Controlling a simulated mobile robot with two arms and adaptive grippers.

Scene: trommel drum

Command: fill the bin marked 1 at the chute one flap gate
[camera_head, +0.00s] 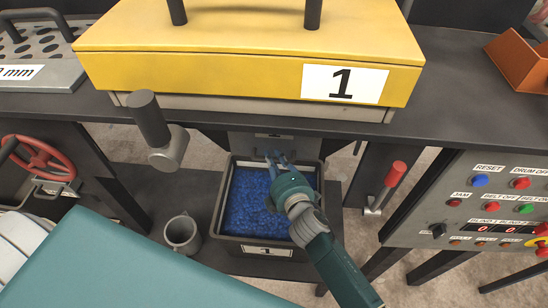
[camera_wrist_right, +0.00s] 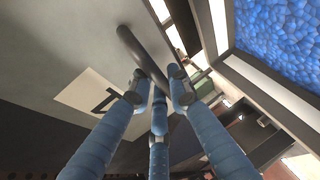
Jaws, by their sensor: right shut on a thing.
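The dark bin marked 1 (camera_head: 232,245) stands below the chute, with its label on the near wall. Blue granules (camera_head: 248,200) spread across it, their surface a little below the rim. They also show in the wrist view (camera_wrist_right: 280,35). The grey flap gate (camera_head: 248,145) is behind the bin; in the wrist view its plate (camera_wrist_right: 60,50) carries a white label. My right gripper (camera_head: 275,160) is above the bin's far part. In the wrist view its fingers (camera_wrist_right: 157,88) are closed on the gate's dark bar handle (camera_wrist_right: 138,48). My left gripper is out of view.
A yellow cover marked 1 (camera_head: 250,67) overhangs the gate. A grey mug (camera_head: 182,234) stands left of the bin. A dark-handled lever (camera_head: 150,120) is at left, a red-handled lever (camera_head: 394,175) at right. A button panel (camera_head: 485,205) stands far right.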

